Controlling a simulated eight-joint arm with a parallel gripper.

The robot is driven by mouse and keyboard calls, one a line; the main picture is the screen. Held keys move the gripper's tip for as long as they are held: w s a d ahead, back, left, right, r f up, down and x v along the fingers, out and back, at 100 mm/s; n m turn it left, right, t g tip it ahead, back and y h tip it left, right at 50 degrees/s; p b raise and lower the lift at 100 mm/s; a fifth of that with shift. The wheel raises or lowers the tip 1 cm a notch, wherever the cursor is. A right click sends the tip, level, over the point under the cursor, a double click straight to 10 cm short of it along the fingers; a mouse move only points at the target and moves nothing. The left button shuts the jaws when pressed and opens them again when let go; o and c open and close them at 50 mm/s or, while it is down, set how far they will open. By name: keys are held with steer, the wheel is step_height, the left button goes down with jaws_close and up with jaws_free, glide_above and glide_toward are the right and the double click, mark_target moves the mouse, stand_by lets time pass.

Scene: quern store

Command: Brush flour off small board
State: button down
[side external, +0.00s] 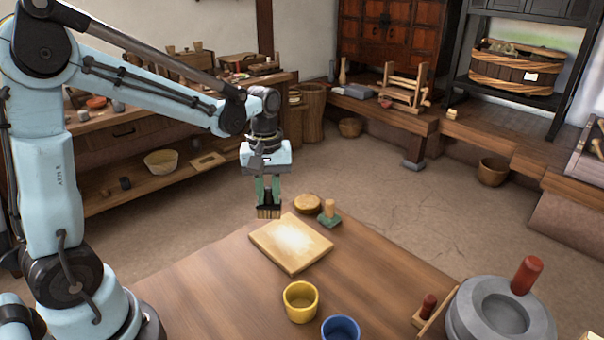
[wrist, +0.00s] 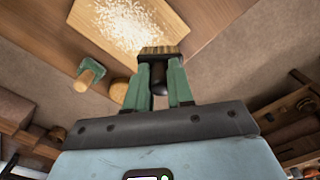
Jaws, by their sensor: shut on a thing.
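The small board (side external: 287,256) is light wood and lies flat near the far edge of the table. White flour (side external: 291,239) covers its middle; it also shows in the wrist view (wrist: 128,24). My gripper (side external: 268,192) is shut on a brush with a dark handle (wrist: 159,78) and pale bristles (side external: 269,212). The bristles point down, at the board's far left side in the side view. In the wrist view the bristles (wrist: 160,50) overlap the board's edge. I cannot tell whether they touch it.
A green block with a wooden knob (side external: 329,214) and a round wooden item (side external: 307,203) sit behind the board. A yellow cup (side external: 300,301), a blue cup (side external: 340,328) and a stone quern (side external: 498,312) stand nearer. The table left of the board is clear.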

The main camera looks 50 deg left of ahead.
mark_target(269, 202)
steer(key=shift+f, duration=0.8)
step_height(269, 202, down, 2)
steer(key=shift+f, duration=0.15)
steer(key=shift+d, duration=1.25)
steer(key=shift+d+r, duration=0.15)
steer(key=shift+d, duration=1.75)
steer(key=shift+d+r, duration=0.1)
steer(key=shift+d, duration=1.75)
steer(key=shift+w+d, duration=0.4)
steer(key=shift+d, duration=0.35)
steer(key=shift+w+a, duration=0.15)
steer(key=shift+a, duration=5.45)
steer(key=shift+w+a+f, duration=0.1)
steer(key=shift+w+a, duration=0.1)
steer(key=shift+w+d, duration=0.1)
steer(key=shift+w, duration=0.25)
steer(key=shift+s+d, duration=0.1)
steer(key=shift+d, duration=5.7)
step_height(269, 202, up, 8)
steer(key=shift+a, duration=0.15)
